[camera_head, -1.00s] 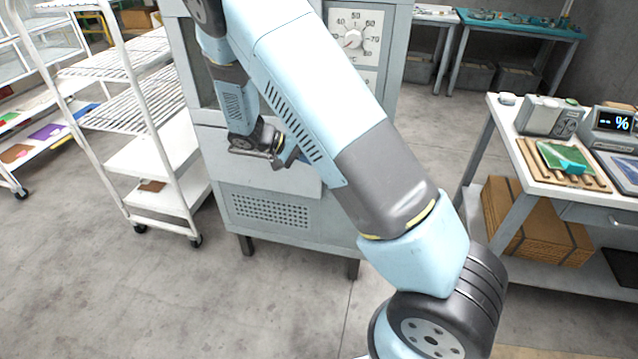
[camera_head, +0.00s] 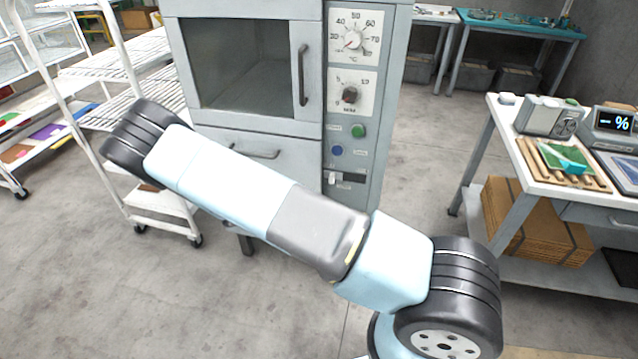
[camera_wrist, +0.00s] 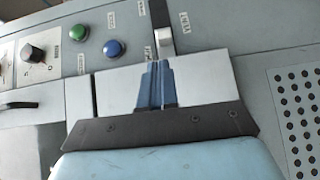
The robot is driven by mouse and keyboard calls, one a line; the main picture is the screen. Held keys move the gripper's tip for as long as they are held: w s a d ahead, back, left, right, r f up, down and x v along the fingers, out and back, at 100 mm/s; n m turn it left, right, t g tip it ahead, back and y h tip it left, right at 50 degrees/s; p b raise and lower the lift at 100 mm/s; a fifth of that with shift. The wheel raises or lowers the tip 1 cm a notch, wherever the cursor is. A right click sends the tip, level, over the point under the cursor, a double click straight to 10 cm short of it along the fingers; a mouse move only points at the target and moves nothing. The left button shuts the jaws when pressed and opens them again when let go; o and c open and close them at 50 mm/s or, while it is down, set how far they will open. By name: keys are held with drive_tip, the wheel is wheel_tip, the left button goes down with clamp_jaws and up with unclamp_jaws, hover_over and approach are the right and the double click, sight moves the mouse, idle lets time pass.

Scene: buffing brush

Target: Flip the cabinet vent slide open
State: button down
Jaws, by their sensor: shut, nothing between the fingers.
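The vent slide is a small pale knob (camera_head: 332,178) in a short dark slot (camera_head: 354,178) low on the cabinet's control panel. In the head view the knob is at the left end of the slot. In the wrist view the knob (camera_wrist: 163,38) sits toward the lower end of the slot (camera_wrist: 158,14). My gripper (camera_wrist: 156,66) is shut and empty, its blue fingertips just below the knob in that picture. I cannot tell whether they touch it. In the head view my gripper is hidden behind my arm.
Green (camera_head: 358,131) and blue (camera_head: 337,150) buttons are above the slot, with two dials higher. A drawer handle (camera_head: 256,153) and door handle (camera_head: 303,75) stick out to the left. A wire rack (camera_head: 150,160) stands left, a workbench (camera_head: 530,180) right.

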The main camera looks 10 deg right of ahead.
sight(319, 182)
drive_tip(key=shift+w+a+f+t, duration=0.1)
drive_tip(key=shift+a+f+t, duration=0.2)
drive_tip(key=shift+f+t, duration=0.3)
drive_tip(key=shift+d, duration=0.15)
drive_tip(key=x, duration=0.9)
drive_tip(key=shift+d, duration=0.35)
